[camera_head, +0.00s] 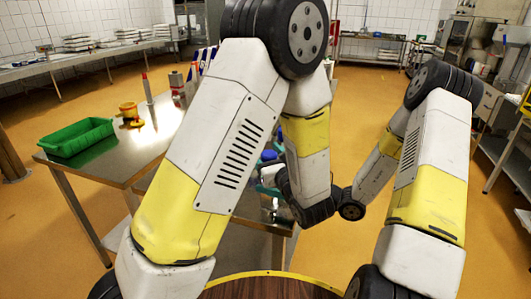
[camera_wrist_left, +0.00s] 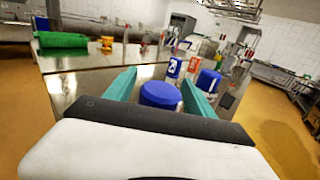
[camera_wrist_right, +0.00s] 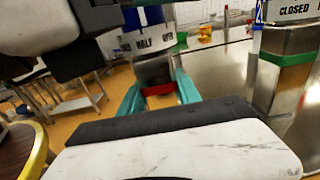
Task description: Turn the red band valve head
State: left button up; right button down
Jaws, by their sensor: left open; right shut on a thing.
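In the right wrist view the red band valve head (camera_wrist_right: 153,68) is a grey metal piece with a red band low on it, below a white and blue collar reading "HALF" (camera_wrist_right: 150,42). My right gripper (camera_wrist_right: 158,92) has its teal fingers on either side of it, shut on it near the red band. In the head view my right gripper (camera_head: 268,183) is small and partly hidden behind my arms. In the left wrist view my left gripper (camera_wrist_left: 160,88) is open, with a blue round cap (camera_wrist_left: 160,94) showing between its fingers; contact cannot be told.
A green-banded grey valve head (camera_wrist_right: 285,58) beside a "CLOSED" label stands to the right. Another blue cap (camera_wrist_left: 208,80) stands close to my left gripper. On the metal table (camera_head: 110,163) are a green crate (camera_head: 75,139) and a yellow cup (camera_head: 129,110).

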pick_arm(q)
jog(key=c, duration=1.4)
jog(key=shift+o, duration=0.2)
jog(key=shift+n+g+y, duration=0.3)
jog(key=shift+n+y, duration=0.1)
jog(key=shift+y, duration=0.1)
jog(key=shift+s+a+n+g+y, duration=0.1)
jog(key=shift+a+n+g+y, duration=0.1)
jog(key=shift+n+g+y, duration=0.8)
jog(key=shift+s+a+n+g+y, duration=0.15)
jog(key=shift+n+g+y, duration=0.65)
jog(key=shift+y, duration=0.25)
jog(key=shift+s+a+n+g+y, duration=0.15)
jog(key=shift+n+g+y, duration=0.65)
jog(key=shift+y, duration=0.25)
jog(key=o, duration=1.4)
jog(key=shift+c, duration=0.2)
